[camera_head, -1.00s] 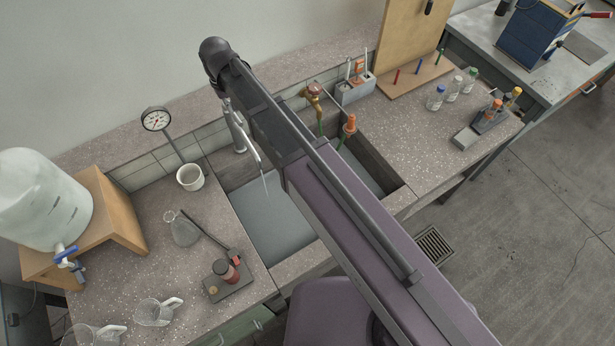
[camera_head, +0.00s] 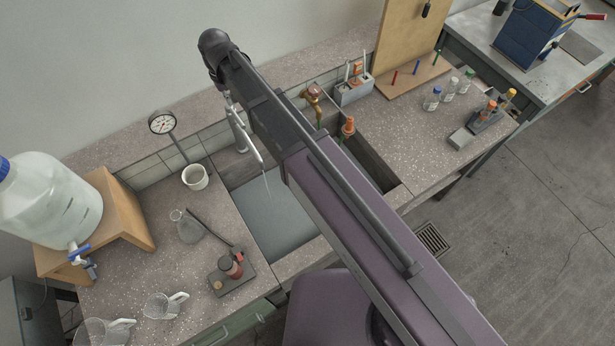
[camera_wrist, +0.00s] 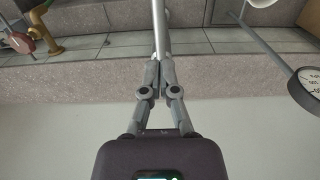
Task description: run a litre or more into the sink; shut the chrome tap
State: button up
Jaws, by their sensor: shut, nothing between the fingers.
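The chrome tap (camera_head: 238,132) stands at the back of the sink (camera_head: 278,222), partly hidden behind my arm. A thin stream of water falls from its spout into the grey basin, which seems to hold water, though its depth is unclear. In the wrist view a chrome tube (camera_wrist: 160,25), seemingly part of this tap, runs down to my gripper (camera_wrist: 161,58). My gripper's fingers are together with nothing between them, close to the tube's end; I cannot tell whether they touch it. The tap's handle is not clearly visible. In the head view the arm hides the fingertips.
A brass tap (camera_head: 313,95) stands right of the chrome one. A dial gauge (camera_head: 162,123) and white cup (camera_head: 195,177) are to the left, with a flask (camera_head: 187,228) and a large water container (camera_head: 45,200). Bottles (camera_head: 450,88) stand on the right counter.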

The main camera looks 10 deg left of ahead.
jog(key=o, duration=0.7)
jog(key=shift+d, duration=0.2)
jog(key=shift+m, duration=0.9)
jog(key=w+d+f+b, duration=0.1)
jog(key=d, duration=0.3)
jog(key=w+d+f+b, duration=0.1)
jog(key=d, duration=0.3)
jog(key=w+d+f+b, duration=0.1)
jog(key=d, duration=0.3)
jog(key=s+d+f+m+b, duration=0.2)
jog(key=d, duration=0.9)
jog(key=s+d+f+m+b, duration=0.2)
jog(key=d+f+b, duration=0.1)
jog(key=d, duration=0.9)
jog(key=s+d+f+m+b, duration=0.2)
jog(key=d+f+b, duration=0.1)
jog(key=d, duration=0.9)
jog(key=shift+s+d, duration=0.2)
jog(key=shift+s, duration=0.05)
jog(key=shift+a, duration=0.1)
